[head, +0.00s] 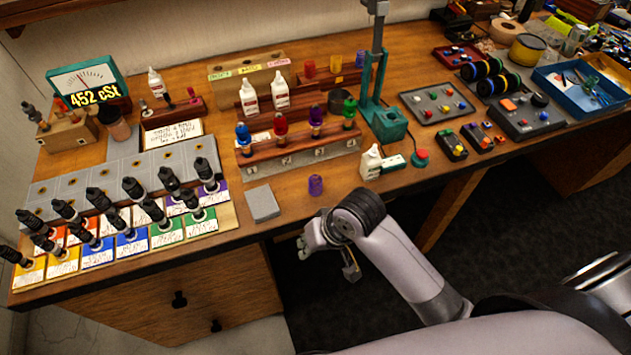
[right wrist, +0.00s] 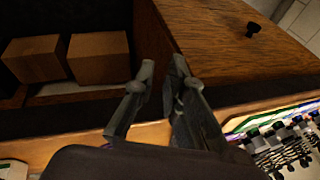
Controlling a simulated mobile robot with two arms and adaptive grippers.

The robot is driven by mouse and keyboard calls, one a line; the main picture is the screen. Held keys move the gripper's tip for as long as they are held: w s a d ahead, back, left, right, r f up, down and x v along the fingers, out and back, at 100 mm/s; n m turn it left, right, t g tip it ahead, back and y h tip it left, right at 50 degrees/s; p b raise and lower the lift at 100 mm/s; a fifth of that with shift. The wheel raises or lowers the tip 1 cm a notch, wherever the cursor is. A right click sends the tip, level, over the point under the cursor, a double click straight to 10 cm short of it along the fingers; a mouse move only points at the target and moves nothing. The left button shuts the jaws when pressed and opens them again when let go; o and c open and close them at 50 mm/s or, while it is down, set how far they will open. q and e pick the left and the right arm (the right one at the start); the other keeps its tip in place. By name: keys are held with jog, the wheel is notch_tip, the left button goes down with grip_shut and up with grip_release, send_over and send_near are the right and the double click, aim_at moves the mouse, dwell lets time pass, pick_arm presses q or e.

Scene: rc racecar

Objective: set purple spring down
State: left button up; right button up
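A small purple spring (head: 316,184) stands on the wooden table near its front edge, in front of the rack with coloured springs. Another purple piece (head: 316,121) sits in that rack (head: 300,153) among blue, red and green ones. My right gripper (head: 328,258) hangs beyond the table's front edge, below and apart from the purple spring on the table. In the right wrist view its two fingers (right wrist: 163,65) stand a little apart with nothing between them. No purple spring shows in that view. My left gripper is not in view.
A grey square pad (head: 262,203) lies left of the purple spring. A white bottle (head: 371,162) and red button (head: 420,158) stand to its right. Black-capped droppers on coloured cards (head: 130,242) fill the left front. An open drawer with boxes (right wrist: 98,56) shows in the wrist view.

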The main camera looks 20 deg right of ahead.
jog(key=shift+m+g, duration=0.4)
jog(key=shift+m, duration=0.4)
jog(key=w+a+r, duration=0.2)
jog(key=r, duration=0.1)
jog(key=w+r, duration=0.1)
jog(key=w, duration=0.1)
jog(key=shift+a+r, duration=0.3)
jog(key=shift+a, duration=0.1)
jog(key=shift+m+g, duration=0.4)
jog(key=shift+m, duration=0.5)
jog(key=w+r, duration=0.1)
jog(key=r, duration=0.1)
jog(key=w+r, duration=0.2)
jog(key=w+d+r+m+g+h, duration=0.1)
jog(key=w+d+r+m+h, duration=0.1)
jog(key=w+d+r+m, duration=0.4)
jog(key=m+h, duration=0.1)
jog(key=m, duration=0.2)
send_near(312, 178)
jog(key=f+p, duration=0.1)
jog(key=f, duration=0.4)
jog(key=f+p, duration=0.2)
jog(key=f, duration=0.3)
jog(key=shift+w+a+f, duration=0.2)
grip_shut()
jog(key=shift+r, duration=0.1)
notch_tip(312, 178, up, 20)
jog(key=b, duration=0.3)
